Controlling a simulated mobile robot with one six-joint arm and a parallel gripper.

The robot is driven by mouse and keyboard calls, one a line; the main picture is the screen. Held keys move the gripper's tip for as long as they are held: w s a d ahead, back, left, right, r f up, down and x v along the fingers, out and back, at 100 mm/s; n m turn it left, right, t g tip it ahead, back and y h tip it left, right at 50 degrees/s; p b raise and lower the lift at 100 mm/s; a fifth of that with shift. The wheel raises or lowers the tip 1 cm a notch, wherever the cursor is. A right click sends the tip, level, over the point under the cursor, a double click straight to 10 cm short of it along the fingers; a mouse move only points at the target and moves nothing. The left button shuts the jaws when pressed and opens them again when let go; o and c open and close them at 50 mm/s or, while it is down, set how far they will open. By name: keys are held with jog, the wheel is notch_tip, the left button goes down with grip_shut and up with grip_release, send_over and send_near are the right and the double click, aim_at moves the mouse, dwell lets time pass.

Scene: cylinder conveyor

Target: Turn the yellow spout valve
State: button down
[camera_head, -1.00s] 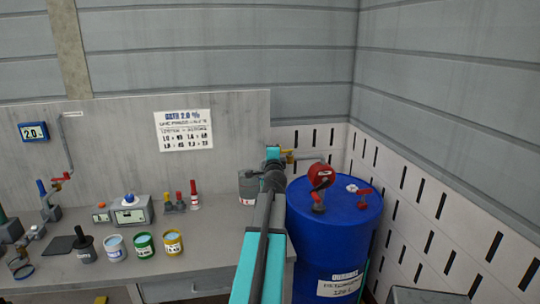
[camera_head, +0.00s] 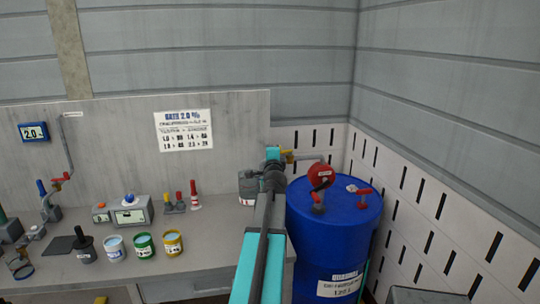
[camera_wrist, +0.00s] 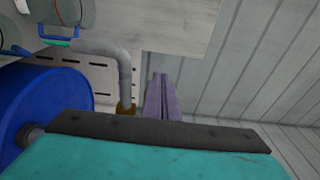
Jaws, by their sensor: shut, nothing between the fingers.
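The yellow spout valve (camera_head: 289,157) shows as a small yellow piece in the head view, just right of the far end of my arm and at the left end of a thin grey pipe (camera_head: 308,160). In the wrist view a brownish-yellow fitting (camera_wrist: 127,110) sits at the end of a bent grey pipe (camera_wrist: 123,68); the teal and dark edge of my wrist partly hides it. My gripper (camera_wrist: 163,78) shows there as two purple-grey fingers, shut together and empty, just right of the fitting. I cannot tell whether they touch it. The head view hides the fingers.
A blue drum (camera_head: 315,245) with a red pump (camera_head: 320,174) stands right of my arm. A grey canister (camera_head: 247,188) stands on the bench (camera_head: 195,245) left of my arm. Paint cans and small devices stand farther left. A slotted wall panel (camera_head: 425,205) bounds the right.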

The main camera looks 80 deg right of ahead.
jog(key=shift+a, duration=0.1)
dwell(0.3)
jog(key=w+a, duration=0.3)
jog(key=a, duration=0.9)
jog(key=shift+w+b, duration=0.25)
jog(key=shift+b, duration=0.05)
dwell(0.3)
jog(key=shift+a, duration=0.2)
jog(key=shift+w, duration=0.1)
dwell(0.5)
